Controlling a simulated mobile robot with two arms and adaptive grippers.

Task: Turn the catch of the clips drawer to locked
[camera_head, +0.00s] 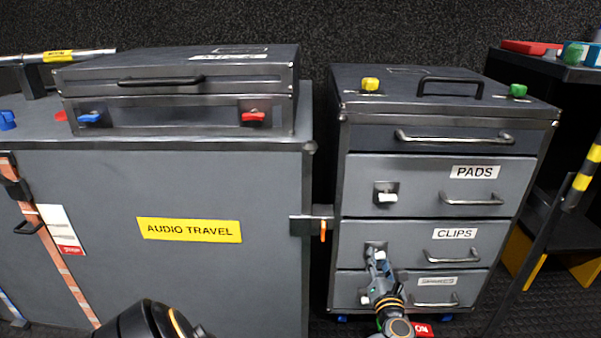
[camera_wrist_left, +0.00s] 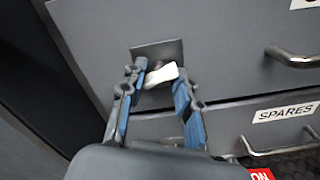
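The clips drawer (camera_head: 407,238) is the grey drawer labelled CLIPS, between the PADS and SPARES drawers, and it looks shut. Its white catch (camera_wrist_left: 160,75) sits on a dark plate at the drawer's left side. In the wrist view the catch lies nearly level, slightly tilted. My left gripper (camera_wrist_left: 160,82) is open, with one blue-padded finger on each side of the catch. The fingertips are close to its ends; I cannot tell whether they touch. In the head view my left gripper (camera_head: 378,262) partly covers the catch. My right gripper is not in view.
The PADS drawer has a white catch (camera_head: 387,198) above, and the SPARES drawer has a bar handle (camera_head: 436,302) below. The clips handle (camera_head: 452,257) is right of my gripper. A grey AUDIO TRAVEL case (camera_head: 270,200) stands left; a striped pole (camera_head: 582,175) stands right.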

